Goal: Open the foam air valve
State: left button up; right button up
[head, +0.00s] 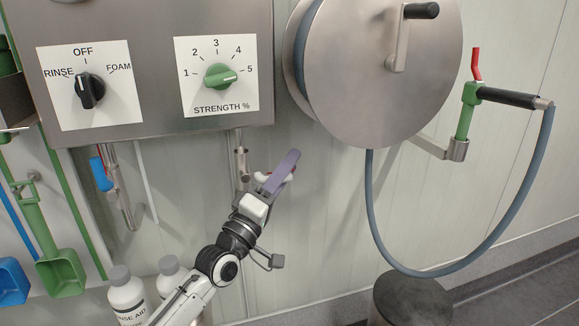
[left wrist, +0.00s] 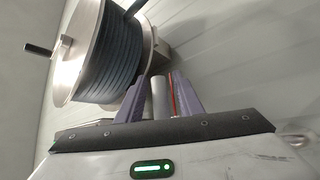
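My left gripper (head: 278,172) is raised below the control panel, in front of the wall; its fingers are purple. In the left wrist view the two fingers (left wrist: 160,92) stand apart, with a steel pipe (left wrist: 159,105) and a narrow red strip (left wrist: 173,97) showing between them. The red strip may be the valve's handle; the gripper hides most of it in the head view, where only a little red shows beside the fingers. I cannot tell whether the fingers touch it. A steel pipe (head: 240,155) comes down from the panel just left of the gripper. My right gripper is not in view.
The panel has a RINSE/OFF/FOAM knob (head: 89,91) and a green strength knob (head: 219,77). A blue handle (head: 100,173) sits on another pipe. A hose reel (head: 380,70) is at upper right; its hose (head: 500,225) hangs in a loop. Bottles (head: 126,295) stand below.

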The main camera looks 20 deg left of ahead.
pick_arm(q)
jog(key=shift+w+d+r, duration=0.15)
jog(key=shift+w, duration=0.25)
jog(key=shift+c, duration=0.4)
grip_shut()
